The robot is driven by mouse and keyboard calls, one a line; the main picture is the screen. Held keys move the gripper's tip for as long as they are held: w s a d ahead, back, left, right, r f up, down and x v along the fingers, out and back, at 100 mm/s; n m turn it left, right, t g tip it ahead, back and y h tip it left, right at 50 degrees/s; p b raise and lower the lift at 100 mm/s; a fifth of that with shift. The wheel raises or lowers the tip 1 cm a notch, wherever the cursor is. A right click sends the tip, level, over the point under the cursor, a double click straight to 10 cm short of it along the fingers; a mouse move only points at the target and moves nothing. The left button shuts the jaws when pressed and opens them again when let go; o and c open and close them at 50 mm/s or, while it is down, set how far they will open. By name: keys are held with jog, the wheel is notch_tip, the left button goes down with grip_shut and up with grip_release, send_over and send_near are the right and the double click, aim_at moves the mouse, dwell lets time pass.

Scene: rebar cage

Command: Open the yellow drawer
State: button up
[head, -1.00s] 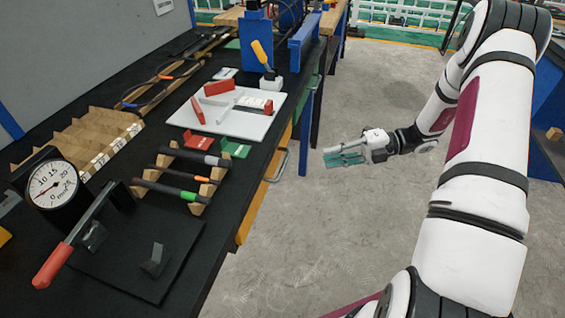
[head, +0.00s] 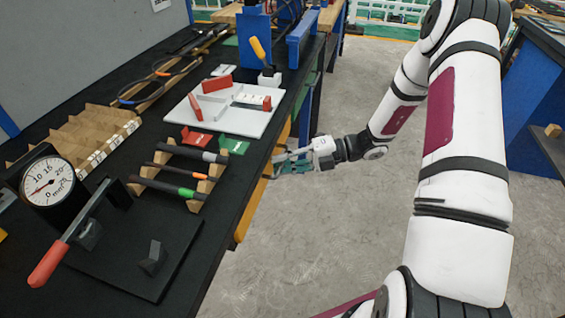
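The yellow drawer (head: 252,204) is set under the black workbench top, and only a narrow strip of its front shows along the bench's right side. It looks shut. My gripper (head: 279,164) is at the upper part of this strip, where the drawer's handle is, its fingers pointing left towards the front. The fingers cover the handle, so I cannot tell whether they are around it, touching it or apart from it. How far the fingers are spread is too small to make out.
The black bench top (head: 222,226) overhangs the drawer. It carries a dial gauge (head: 48,183), a red-handled lever (head: 48,262), a wooden rack with several tools, and a white board (head: 232,122). A blue bench leg (head: 306,112) stands just beyond my gripper. The grey floor (head: 330,225) on the right is clear.

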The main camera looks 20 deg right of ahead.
grip_shut()
jog(key=s+d+p, duration=0.1)
jog(key=s+d, duration=0.6)
jog(key=d, duration=0.3)
jog(key=s+d+p, duration=0.1)
jog(key=s+d, duration=0.7)
jog(key=d, duration=0.2)
jog(key=shift+d, duration=0.35)
grip_release()
